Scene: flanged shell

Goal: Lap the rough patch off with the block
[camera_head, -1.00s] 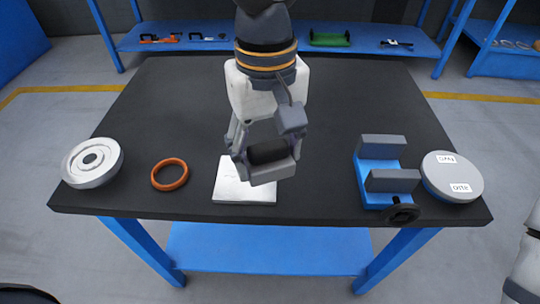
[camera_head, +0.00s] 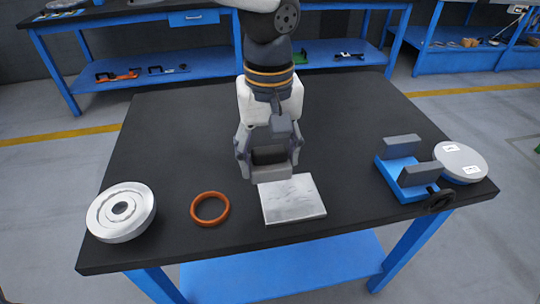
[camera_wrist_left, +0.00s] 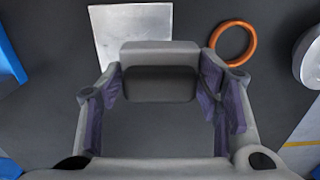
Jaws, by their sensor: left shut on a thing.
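My left gripper (camera_head: 268,165) is shut on a grey block with a dark grip (camera_wrist_left: 160,84), just behind the far edge of a pale metal plate (camera_head: 292,200). In the left wrist view the block's grey body (camera_wrist_left: 158,50) lies between the fingers and overlaps the plate's near edge. The plate (camera_wrist_left: 130,22) lies flat on the table and has faint grey smudges; I cannot tell for sure whether these are the rough patch. A silver flanged shell (camera_head: 104,218) lies at the table's left. My right gripper is not in view.
An orange ring (camera_head: 210,209) lies between shell and plate. A blue vise with grey jaws (camera_head: 402,178) and a grey labelled disc (camera_head: 462,160) stand at the right. The dark table (camera_head: 180,130) is clear behind these. Blue shelving (camera_head: 340,49) stands beyond.

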